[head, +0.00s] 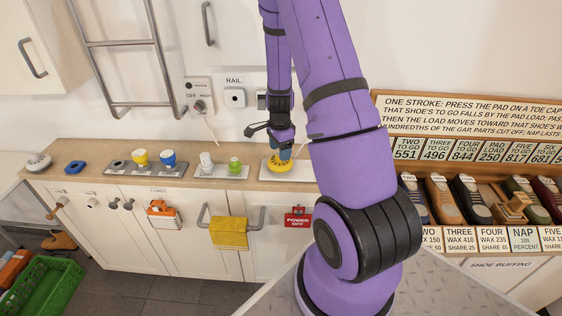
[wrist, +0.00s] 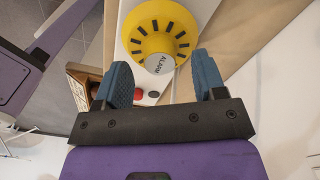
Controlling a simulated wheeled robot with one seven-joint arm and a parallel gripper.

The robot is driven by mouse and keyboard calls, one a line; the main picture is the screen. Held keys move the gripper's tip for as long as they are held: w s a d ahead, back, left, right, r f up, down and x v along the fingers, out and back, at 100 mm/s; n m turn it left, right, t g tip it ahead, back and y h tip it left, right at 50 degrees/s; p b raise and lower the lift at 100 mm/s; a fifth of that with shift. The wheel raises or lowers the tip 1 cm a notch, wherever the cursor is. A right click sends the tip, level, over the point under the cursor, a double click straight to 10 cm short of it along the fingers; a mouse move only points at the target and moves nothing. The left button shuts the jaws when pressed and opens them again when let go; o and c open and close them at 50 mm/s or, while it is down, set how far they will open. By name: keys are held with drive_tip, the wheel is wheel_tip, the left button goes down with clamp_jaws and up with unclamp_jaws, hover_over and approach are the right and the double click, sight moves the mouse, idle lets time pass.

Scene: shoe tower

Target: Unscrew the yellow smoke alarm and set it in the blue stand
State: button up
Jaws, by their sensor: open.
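The yellow smoke alarm (head: 279,164) sits on a white plate on the counter in the head view, right under my gripper. In the wrist view the alarm (wrist: 155,24) is a round yellow disc with dark slots around a pale centre marked ALARM. My gripper (head: 284,153) points down at it; in the wrist view its two blue fingers (wrist: 160,65) are apart, with nothing held between them. Whether the fingertips touch the alarm's rim I cannot tell. A low blue piece (head: 75,167), which looks like the blue stand, lies at the left of the counter.
A pale round disc (head: 38,161) lies at the far left. A shoe rack (head: 440,196) fills the right.

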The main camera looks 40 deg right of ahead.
drive_tip(key=shift+r, duration=3.4)
drive_tip(key=shift+r, duration=0.1)
drive_tip(key=s+a+r+n+t, duration=0.1)
drive_tip(key=s+a+r+n, duration=0.1)
drive_tip(key=a+r+n, duration=0.6)
drive_tip(key=s+a+r+n+t, duration=0.2)
drive_tip(key=a+r, duration=0.4)
drive_tip(key=r, duration=0.5)
drive_tip(key=s+a+r+n+t, duration=0.1)
drive_tip(key=s+a+r+n, duration=0.4)
drive_tip(key=s, duration=0.3)
drive_tip(key=s+a+r+n+t, duration=0.1)
drive_tip(key=s+a+r+n, duration=0.4)
drive_tip(key=s, duration=0.4)
drive_tip(key=shift+r+n, duration=0.3)
drive_tip(key=shift+n, duration=0.5)
drive_tip(key=shift+c, duration=0.4)
